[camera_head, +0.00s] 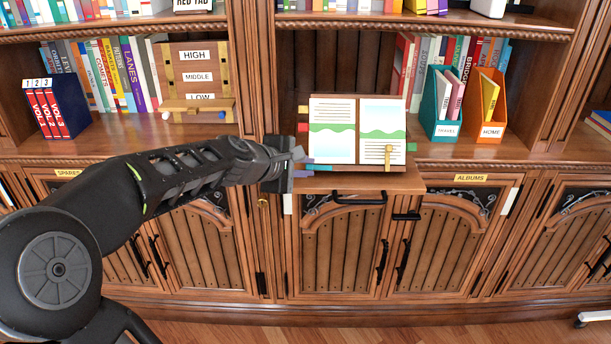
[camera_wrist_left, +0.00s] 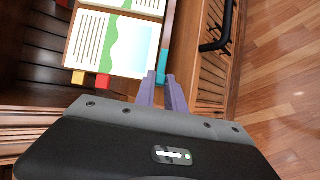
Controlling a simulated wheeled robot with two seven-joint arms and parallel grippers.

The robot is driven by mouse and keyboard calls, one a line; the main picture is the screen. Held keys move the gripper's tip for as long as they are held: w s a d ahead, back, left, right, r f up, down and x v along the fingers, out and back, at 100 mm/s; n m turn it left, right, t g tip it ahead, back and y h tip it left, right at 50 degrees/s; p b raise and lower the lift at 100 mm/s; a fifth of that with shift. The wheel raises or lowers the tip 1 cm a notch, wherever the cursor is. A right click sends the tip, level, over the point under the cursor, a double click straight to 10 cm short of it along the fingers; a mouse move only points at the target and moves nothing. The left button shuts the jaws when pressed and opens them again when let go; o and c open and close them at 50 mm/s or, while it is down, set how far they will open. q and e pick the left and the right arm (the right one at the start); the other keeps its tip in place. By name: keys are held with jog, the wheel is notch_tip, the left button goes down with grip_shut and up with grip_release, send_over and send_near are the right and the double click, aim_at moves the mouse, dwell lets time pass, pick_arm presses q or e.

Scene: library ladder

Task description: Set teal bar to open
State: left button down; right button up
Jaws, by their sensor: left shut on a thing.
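The teal bar (camera_wrist_left: 163,62) sticks out along the edge of the open book (camera_wrist_left: 113,45) in the left wrist view. In the head view a bit of teal (camera_head: 320,168) shows at the book's lower left edge. My left gripper (camera_head: 303,168) comes in from the left at that corner. In the left wrist view its purple fingertips (camera_wrist_left: 162,76) are close together, one on each side of the teal bar's near end, and shut on it. The open book (camera_head: 331,143) leans upright on a pulled-out wooden board. My right gripper is not in view.
A black handle (camera_head: 359,199) sits on the front below the book. Teal (camera_head: 441,110) and orange (camera_head: 490,108) file boxes stand to the right. The shelf beside the book's right is clear.

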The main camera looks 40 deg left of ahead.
pick_arm(q)
jog(key=shift+s+f+b, duration=0.1)
jog(key=shift+f+b, duration=0.05)
jog(key=shift+b, duration=0.15)
jog(key=shift+n, duration=0.3)
jog(key=c, duration=1.4)
grip_release()
